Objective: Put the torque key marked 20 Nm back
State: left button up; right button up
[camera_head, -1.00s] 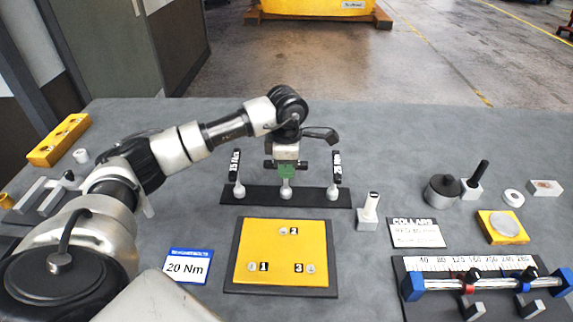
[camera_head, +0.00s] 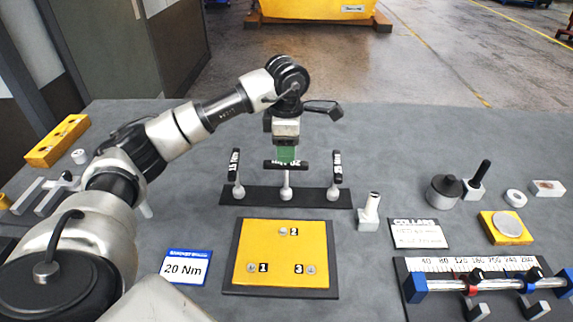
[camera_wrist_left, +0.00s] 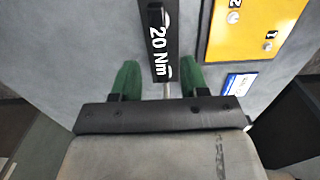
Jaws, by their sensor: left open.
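The torque key marked 20 Nm (camera_head: 286,181) stands upright in the middle place of a black rack (camera_head: 247,196), its black handle crosswise on top. Its handle (camera_wrist_left: 158,36) with the white "20 Nm" lettering also shows in the left wrist view. My left gripper (camera_head: 287,153) is open and empty, with green fingers just above and behind the handle. In the left wrist view its fingers (camera_wrist_left: 160,82) stand apart, one on each side of the key's line. My right gripper is not in view.
Two other keys stand at the left (camera_head: 237,177) and right (camera_head: 335,177) of the rack. A yellow plate (camera_head: 270,255) numbered 1 to 3 lies in front, beside a 20 Nm card (camera_head: 186,267). A grey block holder (camera_head: 368,213) stands right of the rack.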

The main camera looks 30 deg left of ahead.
pick_arm(q)
notch_tip(320, 180, up, 6)
jog(key=shift+b, duration=0.35)
